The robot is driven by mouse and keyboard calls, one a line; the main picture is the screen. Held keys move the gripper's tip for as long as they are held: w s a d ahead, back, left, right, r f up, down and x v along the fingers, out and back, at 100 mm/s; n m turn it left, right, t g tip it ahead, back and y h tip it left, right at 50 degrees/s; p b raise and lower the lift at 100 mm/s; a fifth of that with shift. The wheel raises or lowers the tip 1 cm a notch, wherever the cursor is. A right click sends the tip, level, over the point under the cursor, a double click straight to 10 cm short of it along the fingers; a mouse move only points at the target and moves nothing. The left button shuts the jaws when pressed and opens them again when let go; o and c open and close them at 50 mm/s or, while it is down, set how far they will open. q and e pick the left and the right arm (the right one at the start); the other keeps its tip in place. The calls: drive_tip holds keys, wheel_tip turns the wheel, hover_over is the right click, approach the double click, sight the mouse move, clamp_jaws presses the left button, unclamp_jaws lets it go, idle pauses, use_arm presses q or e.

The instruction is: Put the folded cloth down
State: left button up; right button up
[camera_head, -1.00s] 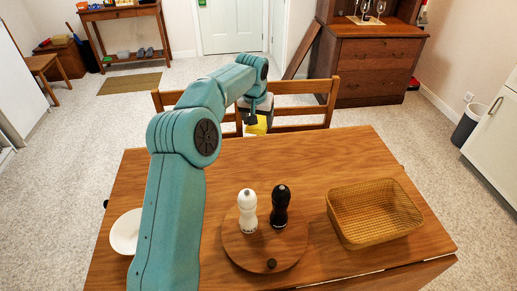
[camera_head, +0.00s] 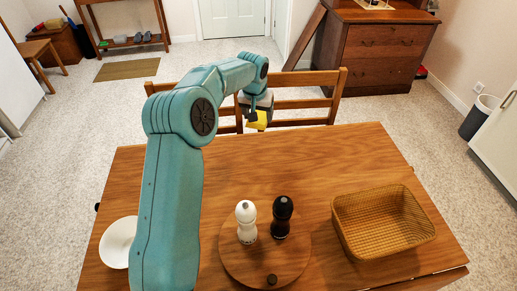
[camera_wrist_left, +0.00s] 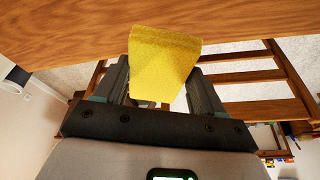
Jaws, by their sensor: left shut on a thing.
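The folded cloth (camera_wrist_left: 163,62) is yellow and sits between the fingers of my left gripper (camera_wrist_left: 160,85) in the left wrist view. In the head view the cloth (camera_head: 259,121) shows as a small yellow patch under my left gripper (camera_head: 256,113), which is shut on it. They are at the table's far edge, in front of the chair back. I cannot tell whether the cloth touches the table (camera_head: 340,155). My right gripper is not in view.
A round wooden board (camera_head: 235,265) carries a white mill (camera_head: 246,222) and a black mill (camera_head: 282,216). A wicker basket (camera_head: 383,222) stands at the right and a white bowl (camera_head: 117,242) at the left. A chair (camera_head: 300,104) is beyond the table. The far tabletop is clear.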

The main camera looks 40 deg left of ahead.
use_arm(q)
hover_over(259, 154)
drive_tip(key=f, duration=1.2)
drive_tip(key=shift+s+f+p, duration=0.2)
drive_tip(key=shift+s+p, duration=0.1)
drive_tip(key=shift+p, duration=0.05)
wheel_tip(259, 154, down, 3)
drive_tip(key=shift+f, duration=0.45)
drive_tip(key=shift+d, duration=0.1)
drive_tip(key=shift+f+b, duration=0.25)
drive_tip(key=shift+b, duration=0.05)
drive_tip(key=o, duration=1)
drive_tip(key=shift+s, duration=0.1)
drive_tip(key=shift+d+f, duration=0.1)
drive_tip(key=shift+d, duration=0.05)
